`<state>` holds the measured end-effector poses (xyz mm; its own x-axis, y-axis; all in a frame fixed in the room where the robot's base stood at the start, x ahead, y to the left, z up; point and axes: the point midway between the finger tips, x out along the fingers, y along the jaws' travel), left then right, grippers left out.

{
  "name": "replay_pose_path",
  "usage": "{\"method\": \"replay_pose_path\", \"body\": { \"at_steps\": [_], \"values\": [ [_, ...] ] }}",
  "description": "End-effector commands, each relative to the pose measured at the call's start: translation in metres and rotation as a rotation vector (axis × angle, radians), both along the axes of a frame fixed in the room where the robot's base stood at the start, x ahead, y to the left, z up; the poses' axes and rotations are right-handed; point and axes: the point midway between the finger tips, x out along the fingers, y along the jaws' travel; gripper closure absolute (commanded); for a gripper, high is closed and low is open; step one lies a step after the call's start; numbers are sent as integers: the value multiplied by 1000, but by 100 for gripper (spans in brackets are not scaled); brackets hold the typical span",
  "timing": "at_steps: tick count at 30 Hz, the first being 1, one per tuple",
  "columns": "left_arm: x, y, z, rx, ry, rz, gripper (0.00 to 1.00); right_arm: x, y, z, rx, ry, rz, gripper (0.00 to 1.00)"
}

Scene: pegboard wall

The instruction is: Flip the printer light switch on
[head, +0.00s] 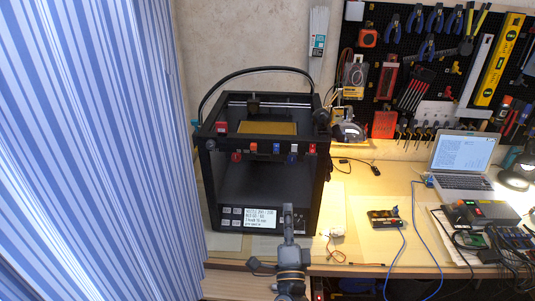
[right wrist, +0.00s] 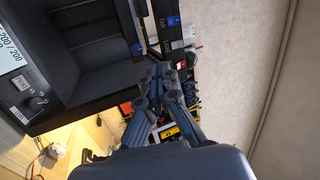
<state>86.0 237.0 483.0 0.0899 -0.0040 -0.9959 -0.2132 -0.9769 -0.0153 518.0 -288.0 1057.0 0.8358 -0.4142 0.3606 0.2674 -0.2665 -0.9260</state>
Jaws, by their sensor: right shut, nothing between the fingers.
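The 3D printer (head: 212,180) is a black open frame standing on the desk. Along its upper front bar sit small red and blue switches, among them a red one (head: 236,157) and a blue one (head: 292,158). In the right wrist view, turned sideways, a blue switch (right wrist: 173,21) and a red lit switch (right wrist: 181,64) show; their labels are too small to read surely. My right gripper (head: 288,208) is shut and empty, in front of the printer's lower right front in the head view. Its fingertips (right wrist: 160,70) appear near the red switch; contact cannot be told. My left gripper is out of view.
A striped blue curtain (head: 95,140) hangs at the left. A screen panel (head: 262,218) is on the printer's lower front. A pegboard (head: 385,40) with tools hangs behind.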

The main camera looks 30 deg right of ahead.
Motion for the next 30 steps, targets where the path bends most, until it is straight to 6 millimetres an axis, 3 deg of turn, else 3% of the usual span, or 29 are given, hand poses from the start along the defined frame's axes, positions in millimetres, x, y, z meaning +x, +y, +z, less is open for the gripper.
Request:
{"method": "replay_pose_path", "body": {
  "at_steps": [1, 5, 17, 23, 30],
  "values": [
    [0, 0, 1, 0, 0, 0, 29, -4, -7, 14, 25, -46, -19, 100],
    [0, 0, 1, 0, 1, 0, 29, -11, -16, 32, 61, -109, -42, 100],
    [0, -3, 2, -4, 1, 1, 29, -9, -18, 35, 63, -114, -43, 100],
    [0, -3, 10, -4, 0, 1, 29, 11, -30, 48, 62, -116, -44, 100],
    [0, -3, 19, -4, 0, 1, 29, 51, -54, 71, 62, -115, -43, 100]
  ]
}}
